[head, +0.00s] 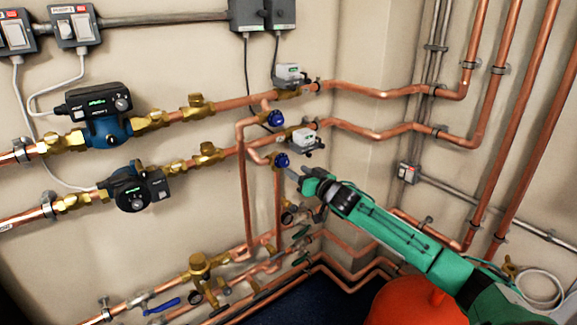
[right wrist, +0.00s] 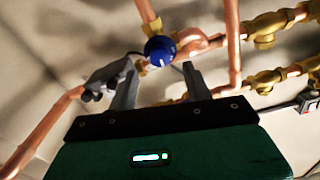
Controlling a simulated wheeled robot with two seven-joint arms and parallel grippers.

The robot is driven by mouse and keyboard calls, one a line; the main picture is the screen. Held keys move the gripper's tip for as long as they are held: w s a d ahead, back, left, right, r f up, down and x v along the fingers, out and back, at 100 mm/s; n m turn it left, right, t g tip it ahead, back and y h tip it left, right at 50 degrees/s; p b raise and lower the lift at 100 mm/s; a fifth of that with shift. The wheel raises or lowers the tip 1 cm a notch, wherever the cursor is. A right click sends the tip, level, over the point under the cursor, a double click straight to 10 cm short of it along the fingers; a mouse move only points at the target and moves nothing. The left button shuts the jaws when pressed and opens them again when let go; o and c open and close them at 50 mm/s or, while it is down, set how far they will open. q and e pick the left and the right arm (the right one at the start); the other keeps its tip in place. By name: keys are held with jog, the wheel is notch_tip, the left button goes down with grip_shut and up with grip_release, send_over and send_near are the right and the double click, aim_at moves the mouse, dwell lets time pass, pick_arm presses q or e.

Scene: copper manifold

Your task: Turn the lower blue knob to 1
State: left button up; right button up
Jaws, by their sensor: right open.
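The lower blue knob (head: 281,160) sits on a brass valve at the end of a copper branch. The upper blue knob (head: 276,118) is above it. My right gripper (head: 291,174) is just below and right of the lower knob in the head view. In the right wrist view the gripper (right wrist: 159,69) is open, with a blue knob (right wrist: 160,50), apparently the lower one, just beyond and between its fingertips. I cannot tell whether they touch. A small white mark shows on the knob's edge; its setting is too small to read. My left gripper is out of view.
Grey-white actuators (head: 304,139) sit right of the knobs, close to my gripper. Copper pipes (head: 243,190) run beside and below them. Two pumps (head: 135,188) are at the left. A red vessel (head: 415,302) stands under my right arm.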

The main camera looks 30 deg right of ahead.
aim_at(286, 164)
jog(key=w, duration=0.4)
jog(key=shift+a, duration=0.15)
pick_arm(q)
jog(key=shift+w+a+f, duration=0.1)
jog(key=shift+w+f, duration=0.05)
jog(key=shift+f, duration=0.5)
pick_arm(e)
jog(key=shift+w, duration=0.85)
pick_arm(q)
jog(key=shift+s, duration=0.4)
pick_arm(e)
jog(key=shift+a, duration=0.1)
jog(key=c, duration=1)
